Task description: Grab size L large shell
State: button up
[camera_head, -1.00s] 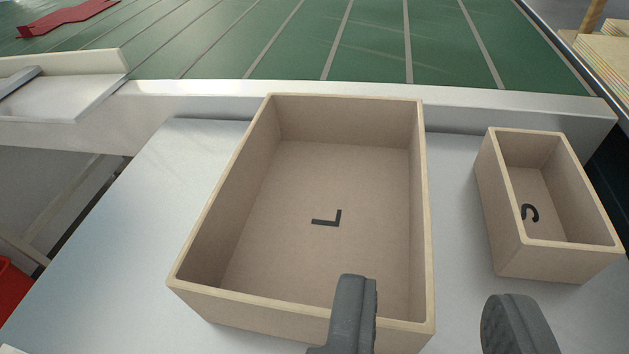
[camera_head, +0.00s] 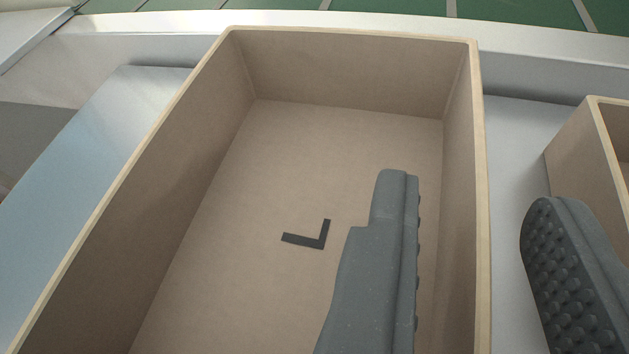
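The large open box shell (camera_head: 300,65), tan with a black L on its floor, fills the middle of the head view. It sits on a light metal surface. My gripper (camera_head: 465,190) is open, with its two grey fingers astride the shell's right wall. The left finger is inside the shell, over its floor. The right finger, with a studded pad, is outside, between the shell and a smaller box. A gap shows between each finger and the wall. The shell's near wall is out of view.
A smaller tan box (camera_head: 582,140) stands at the right edge, partly cut off, close to my right finger. A white ledge (camera_head: 540,62) runs behind the shell, with a green surface (camera_head: 400,8) beyond. Bare metal surface (camera_head: 90,180) lies left of the shell.

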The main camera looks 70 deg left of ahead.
grip_shut()
jog(key=shift+r, duration=0.15)
